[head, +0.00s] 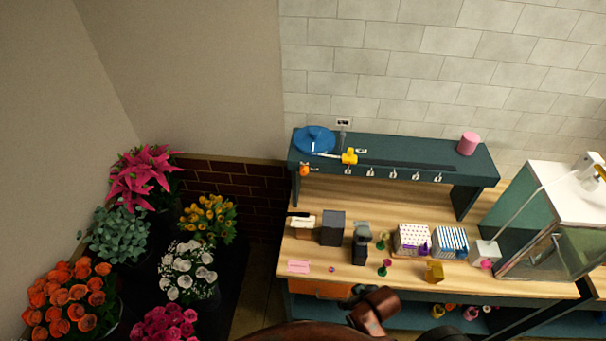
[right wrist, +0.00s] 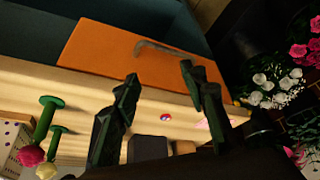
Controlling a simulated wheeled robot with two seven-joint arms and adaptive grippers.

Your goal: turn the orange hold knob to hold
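An orange knob-like piece (head: 305,170) sits at the left front of the dark teal shelf in the head view. It is small there, and I cannot read its setting. My right gripper (head: 358,294) is low in the head view, near the bench's front edge, well below and right of the orange piece. In the right wrist view the two dark fingers of my right gripper (right wrist: 165,98) stand apart with nothing between them. An orange drawer front (right wrist: 110,62) with a grey handle lies beyond them. My left gripper is not in view.
The wooden bench (head: 400,285) carries a dark grey box (head: 333,228), patterned boxes (head: 411,239), a pink card (head: 298,266) and a small red-blue ball (head: 331,268). A blue disc (head: 314,139) and yellow piece (head: 350,157) are on the shelf. Flower buckets stand left; a glass case (head: 545,215) right.

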